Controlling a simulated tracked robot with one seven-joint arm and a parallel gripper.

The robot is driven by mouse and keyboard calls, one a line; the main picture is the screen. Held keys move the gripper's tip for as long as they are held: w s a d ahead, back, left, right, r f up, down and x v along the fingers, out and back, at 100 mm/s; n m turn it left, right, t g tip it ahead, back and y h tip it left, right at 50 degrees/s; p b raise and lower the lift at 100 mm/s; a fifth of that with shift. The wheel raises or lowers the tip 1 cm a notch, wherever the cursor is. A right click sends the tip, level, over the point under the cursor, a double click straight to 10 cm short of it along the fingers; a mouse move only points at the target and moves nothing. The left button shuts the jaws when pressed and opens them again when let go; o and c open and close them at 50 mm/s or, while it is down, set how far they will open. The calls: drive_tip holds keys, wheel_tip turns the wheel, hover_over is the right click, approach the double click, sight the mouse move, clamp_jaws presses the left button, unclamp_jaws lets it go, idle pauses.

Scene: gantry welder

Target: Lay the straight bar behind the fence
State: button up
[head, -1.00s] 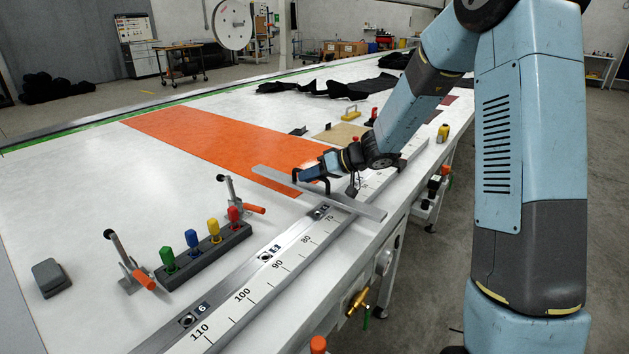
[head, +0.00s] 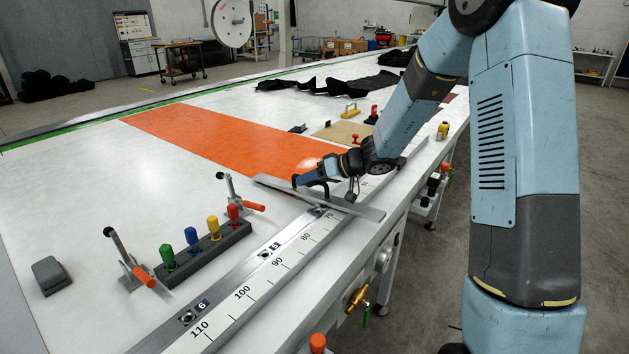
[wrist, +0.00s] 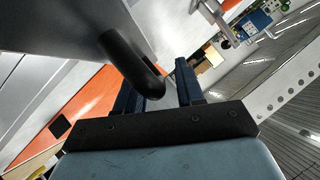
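The straight bar (head: 366,209) is a long flat grey strip with black loop handles. It lies crosswise over the metal fence (head: 232,277), which runs beside the numbered scale. Its left end reaches over the white tabletop and its right end reaches the table's front edge. I cannot tell whether it touches the fence. My gripper (head: 303,180) is at the bar's left handle. In the wrist view my gripper's dark fingers (wrist: 157,84) stand close together around the bar's black handle (wrist: 130,62), and the bar (wrist: 60,22) fills the upper left.
An orange sheet (head: 220,142) lies behind the bar. Toggle clamps (head: 130,262) and a block with coloured plugs (head: 205,250) stand left of the fence. A grey block (head: 50,275) lies at far left. White tabletop between the clamps and the orange sheet is clear.

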drive_tip(key=shift+o, duration=0.3)
drive_tip(key=shift+r, duration=0.35)
drive_tip(key=v, duration=1.2)
drive_tip(key=s+d+r+m+g+h, duration=0.1)
drive_tip(key=s+r+h, duration=0.25)
drive_tip(key=s, duration=0.45)
drive_tip(key=s+d+r+m+h, duration=0.15)
drive_tip(key=s+r, duration=0.25)
drive_tip(key=s, duration=0.4)
drive_tip(key=s+d+r+m+t+h, duration=0.1)
drive_tip(key=s+d+r+m+h, duration=0.1)
drive_tip(key=s+d, duration=0.3)
drive_tip(key=s+d+r+m+t+h, duration=0.2)
drive_tip(key=s+d+r+h, duration=0.1)
drive_tip(key=s, duration=0.7)
drive_tip(key=shift+d+h, duration=0.7)
drive_tip(key=shift+d, duration=0.3)
drive_tip(key=shift+m, duration=0.25)
